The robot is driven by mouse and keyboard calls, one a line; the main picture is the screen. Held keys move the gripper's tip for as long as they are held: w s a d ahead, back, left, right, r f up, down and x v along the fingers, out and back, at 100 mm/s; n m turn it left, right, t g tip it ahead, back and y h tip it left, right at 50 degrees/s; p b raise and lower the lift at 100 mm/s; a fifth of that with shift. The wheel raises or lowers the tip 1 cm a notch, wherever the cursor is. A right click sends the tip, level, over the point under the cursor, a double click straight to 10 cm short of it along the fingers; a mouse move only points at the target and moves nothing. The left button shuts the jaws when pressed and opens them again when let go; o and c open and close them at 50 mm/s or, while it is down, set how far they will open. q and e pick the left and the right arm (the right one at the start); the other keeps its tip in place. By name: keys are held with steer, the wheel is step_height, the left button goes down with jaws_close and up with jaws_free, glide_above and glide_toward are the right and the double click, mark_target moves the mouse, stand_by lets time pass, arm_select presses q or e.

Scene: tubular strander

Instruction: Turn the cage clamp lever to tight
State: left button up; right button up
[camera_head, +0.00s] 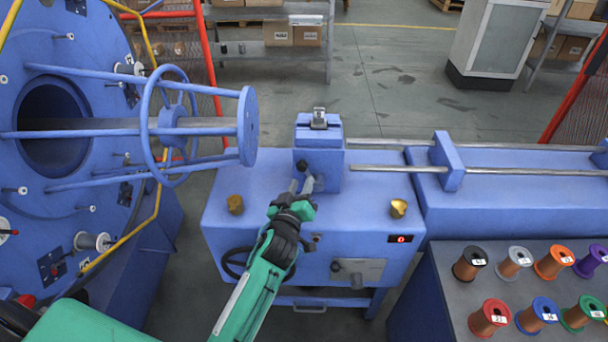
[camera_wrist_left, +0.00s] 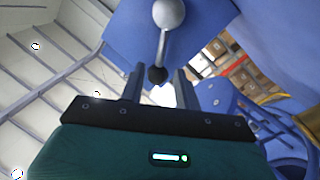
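The cage clamp lever (camera_wrist_left: 164,45) shows in the left wrist view as a silver rod running from a round silver hub to a black knob. In the head view its black knob (camera_head: 302,165) is at the front left of the upright blue block (camera_head: 318,150) on the machine bed. My left gripper (camera_head: 304,186) reaches up to the block's front. In the left wrist view the two fingers (camera_wrist_left: 158,70) stand apart, one on each side of the knob, with a gap visible beside it. Touch cannot be made out. My right gripper is not in view.
The large blue cage wheel (camera_head: 60,120) with rods and a hand ring stands left of the bed. Several coloured spools (camera_head: 490,317) stand on the table at the lower right.

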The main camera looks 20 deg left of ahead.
mark_target(306, 173)
arm_select(q)
steer(key=shift+w+a, duration=0.1)
steer(key=shift+w, duration=1.7)
steer(key=shift+c, duration=0.3)
jaws_close()
